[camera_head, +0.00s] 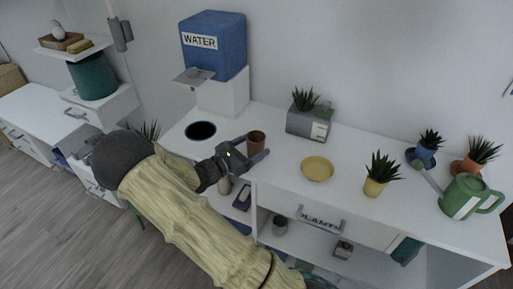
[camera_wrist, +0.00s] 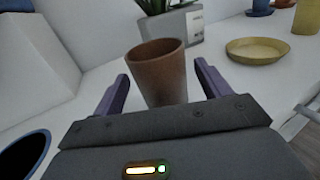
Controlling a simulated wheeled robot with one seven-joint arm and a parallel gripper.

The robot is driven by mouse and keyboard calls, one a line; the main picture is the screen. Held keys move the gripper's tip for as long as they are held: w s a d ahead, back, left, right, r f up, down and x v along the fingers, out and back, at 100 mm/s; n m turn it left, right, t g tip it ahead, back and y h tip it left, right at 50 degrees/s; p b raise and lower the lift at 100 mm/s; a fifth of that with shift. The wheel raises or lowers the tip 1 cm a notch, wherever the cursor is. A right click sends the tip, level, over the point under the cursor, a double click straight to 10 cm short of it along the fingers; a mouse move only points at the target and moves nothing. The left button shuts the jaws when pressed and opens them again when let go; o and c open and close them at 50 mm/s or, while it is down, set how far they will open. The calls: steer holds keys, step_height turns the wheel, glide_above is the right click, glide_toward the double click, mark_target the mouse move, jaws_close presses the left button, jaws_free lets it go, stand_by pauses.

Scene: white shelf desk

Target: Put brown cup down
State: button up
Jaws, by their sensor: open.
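The brown cup (camera_head: 256,141) stands upright on the white desk top, left of a yellow saucer. In the wrist view the brown cup (camera_wrist: 160,72) is between and just beyond the tips of two purple fingers, with a gap to each side. My gripper (camera_head: 254,148) is open around the cup's near side; it also shows in the wrist view (camera_wrist: 162,88). The cup's base is partly hidden behind the gripper body in the wrist view.
A dark round opening (camera_head: 200,131) lies left of the cup, below the blue water box (camera_head: 213,45). A grey planter (camera_head: 308,123) stands behind, the yellow saucer (camera_head: 317,169) to the right. A yellow pot (camera_head: 374,188) and green watering can (camera_head: 467,197) stand farther right.

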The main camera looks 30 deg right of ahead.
steer(key=c, duration=1.2)
step_height(320, 180, up, 10)
steer(key=shift+p, duration=1)
steer(key=shift+c, duration=0.2)
